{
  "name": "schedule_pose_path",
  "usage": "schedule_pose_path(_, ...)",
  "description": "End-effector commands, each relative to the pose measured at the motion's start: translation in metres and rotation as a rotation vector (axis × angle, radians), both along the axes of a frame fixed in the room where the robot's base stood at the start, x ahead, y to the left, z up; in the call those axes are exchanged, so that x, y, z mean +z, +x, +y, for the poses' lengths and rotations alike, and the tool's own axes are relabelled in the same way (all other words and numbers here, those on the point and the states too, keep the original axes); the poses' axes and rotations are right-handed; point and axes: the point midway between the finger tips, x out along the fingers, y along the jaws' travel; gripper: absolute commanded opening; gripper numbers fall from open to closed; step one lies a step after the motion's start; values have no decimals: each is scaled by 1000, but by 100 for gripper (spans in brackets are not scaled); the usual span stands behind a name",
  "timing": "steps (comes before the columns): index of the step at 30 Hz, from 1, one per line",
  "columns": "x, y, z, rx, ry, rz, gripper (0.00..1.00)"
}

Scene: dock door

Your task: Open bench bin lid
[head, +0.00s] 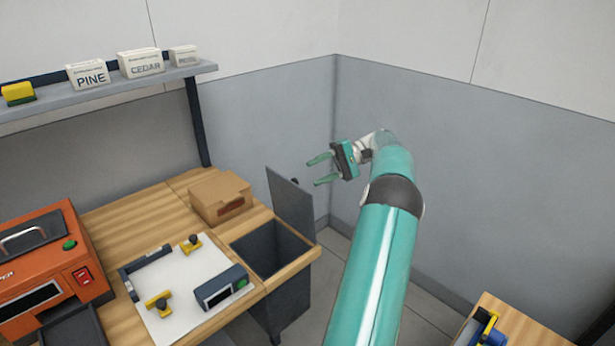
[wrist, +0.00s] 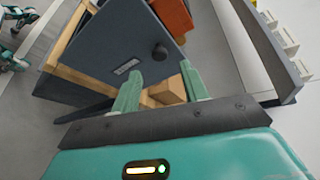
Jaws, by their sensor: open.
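The bench bin (head: 265,247) is set into the right end of the wooden bench, and its dark inside shows from above. Its grey lid (head: 291,206) stands raised, nearly upright, along the bin's back right side. In the wrist view the lid (wrist: 115,38) is a dark panel with a round black knob (wrist: 160,52) and a small label. My gripper (head: 311,173) is open and empty, to the upper right of the lid. In the wrist view the fingers (wrist: 158,76) point toward the knob, which appears beyond the tips and apart from them.
A cardboard box (head: 220,197) sits on the bench beside the bin. A shelf (head: 110,92) with labelled blocks hangs above. Grey walls (head: 480,165) close the corner behind my arm.

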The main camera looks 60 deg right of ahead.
Motion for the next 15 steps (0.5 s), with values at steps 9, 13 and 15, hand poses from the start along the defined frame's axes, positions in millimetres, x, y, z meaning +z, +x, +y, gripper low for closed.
schedule_pose_path(9,5,-11,-17,2,1,-1,44)
schedule_pose_path(13,6,-13,-19,-1,1,0,44)
schedule_pose_path(15,6,-14,-20,-1,1,0,44)
